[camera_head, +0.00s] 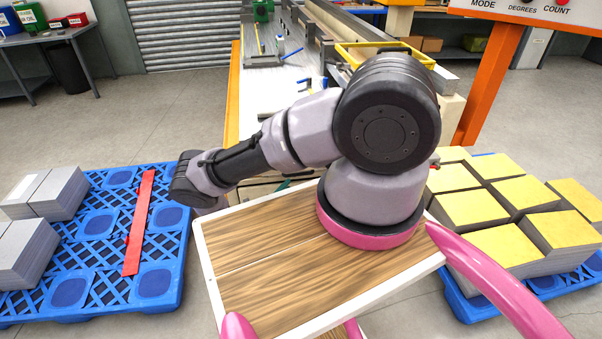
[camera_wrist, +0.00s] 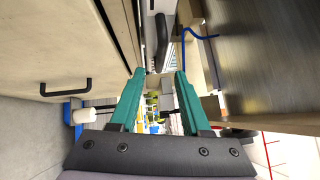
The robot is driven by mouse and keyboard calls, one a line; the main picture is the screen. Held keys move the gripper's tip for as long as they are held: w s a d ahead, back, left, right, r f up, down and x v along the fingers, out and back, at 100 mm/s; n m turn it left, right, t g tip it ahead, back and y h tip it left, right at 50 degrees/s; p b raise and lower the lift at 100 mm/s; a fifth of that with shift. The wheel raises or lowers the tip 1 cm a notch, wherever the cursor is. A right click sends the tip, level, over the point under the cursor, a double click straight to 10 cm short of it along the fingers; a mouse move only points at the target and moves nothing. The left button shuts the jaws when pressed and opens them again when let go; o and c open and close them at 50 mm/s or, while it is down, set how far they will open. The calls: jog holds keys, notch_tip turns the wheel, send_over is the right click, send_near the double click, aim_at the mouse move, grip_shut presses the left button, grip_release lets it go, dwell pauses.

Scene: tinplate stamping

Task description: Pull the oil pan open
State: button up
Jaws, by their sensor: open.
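My gripper (camera_wrist: 160,74) shows in the wrist view with two teal fingers, spread apart and with nothing held between them. A dark rounded bar (camera_wrist: 162,40) lies beyond the fingertips, near the top. I cannot tell for sure which of these belongs to the oil pan.
A workbench (camera_head: 262,85) with long rails runs ahead. A blue pallet (camera_head: 100,225) with grey sheet stacks and a red bar (camera_head: 139,222) lies left. Yellow-topped stacks (camera_head: 467,208) stand right. An orange post (camera_head: 487,75) rises at right.

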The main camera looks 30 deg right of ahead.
aim_at(298, 174)
jog(key=x, duration=0.8)
jog(key=shift+w+d, duration=0.15)
jog(key=shift+d, duration=0.25)
grip_shut()
dwell(0.9)
